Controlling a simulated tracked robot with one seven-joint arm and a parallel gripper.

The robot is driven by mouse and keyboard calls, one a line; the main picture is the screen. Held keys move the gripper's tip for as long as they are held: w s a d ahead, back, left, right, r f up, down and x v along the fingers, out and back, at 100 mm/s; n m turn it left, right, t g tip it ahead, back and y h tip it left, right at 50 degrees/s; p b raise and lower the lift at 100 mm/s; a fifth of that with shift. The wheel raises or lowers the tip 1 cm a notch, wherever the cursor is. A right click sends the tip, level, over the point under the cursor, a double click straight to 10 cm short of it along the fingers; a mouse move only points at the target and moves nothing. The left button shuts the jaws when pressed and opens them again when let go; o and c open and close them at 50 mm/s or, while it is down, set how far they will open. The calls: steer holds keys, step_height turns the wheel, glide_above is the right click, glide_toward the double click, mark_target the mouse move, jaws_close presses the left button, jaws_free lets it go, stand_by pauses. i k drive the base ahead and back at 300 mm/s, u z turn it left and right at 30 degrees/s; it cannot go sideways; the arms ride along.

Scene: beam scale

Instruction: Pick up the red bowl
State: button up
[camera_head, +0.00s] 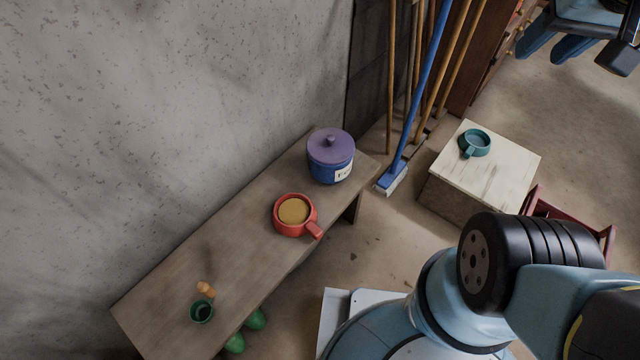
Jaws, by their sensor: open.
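The red bowl (283,226) stands upright on a long wooden bench (225,245) against the wall. It has a short handle pointing to the lower right, and a tan, round content fills it. My gripper (553,46) is at the top right corner, partly cut off by the frame edge. Its two blue fingers are apart with nothing between them. It is far to the right of the red bowl and not touching it.
A blue pot with a purple lid (331,157) stands close behind the bowl. A green cup (201,312) and an orange item (206,290) are at the bench's near end. Brooms (425,85) lean behind. A teal cup (475,144) sits on a pale-topped box (505,172).

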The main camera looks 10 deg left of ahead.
mark_target(293, 215)
steer(key=z, duration=0.85)
steer(key=k, duration=2.35)
steer(key=u, duration=0.6)
steer(key=i, duration=1)
steer(key=z, duration=0.1)
